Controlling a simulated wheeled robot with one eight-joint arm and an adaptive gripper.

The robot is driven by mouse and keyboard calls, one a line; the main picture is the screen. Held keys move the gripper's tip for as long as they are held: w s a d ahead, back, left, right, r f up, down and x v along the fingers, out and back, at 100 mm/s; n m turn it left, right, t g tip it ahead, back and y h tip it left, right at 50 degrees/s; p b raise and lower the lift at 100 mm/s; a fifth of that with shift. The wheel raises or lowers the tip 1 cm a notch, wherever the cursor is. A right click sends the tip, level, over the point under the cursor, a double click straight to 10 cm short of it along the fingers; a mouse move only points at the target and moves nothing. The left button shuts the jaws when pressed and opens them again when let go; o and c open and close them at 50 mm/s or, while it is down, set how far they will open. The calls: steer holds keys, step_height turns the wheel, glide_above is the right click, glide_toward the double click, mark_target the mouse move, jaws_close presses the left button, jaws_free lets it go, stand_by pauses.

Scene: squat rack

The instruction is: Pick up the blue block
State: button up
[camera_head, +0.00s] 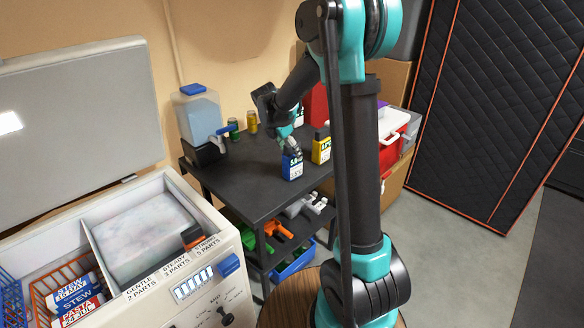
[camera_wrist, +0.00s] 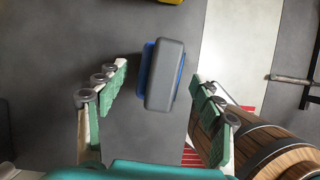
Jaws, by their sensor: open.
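The blue block (camera_head: 291,167) stands upright on the dark table, with a white label on its front and a dark top. In the wrist view the blue block (camera_wrist: 166,76) shows from above as a grey top with blue edges. My gripper (camera_head: 291,145) is above it, close to its top. In the wrist view my gripper (camera_wrist: 157,84) is open, with a green-padded finger on each side and the block between and just beyond the fingertips. Neither finger visibly touches it. The remaining gap in height is hard to tell.
A yellow block (camera_head: 321,148) stands to the right on the dark table (camera_head: 232,181). A blue-capped water container (camera_head: 198,112) and small jars (camera_head: 252,122) stand at the back left. A wooden barrel (camera_wrist: 275,150) lies low right in the wrist view.

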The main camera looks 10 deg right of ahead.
steer(key=shift+x, duration=2.7)
steer(key=shift+w+d+r, duration=0.1)
steer(key=shift+w+d, duration=0.05)
steer(key=shift+d, duration=0.05)
jaws_close()
steer(key=shift+r, duration=0.1)
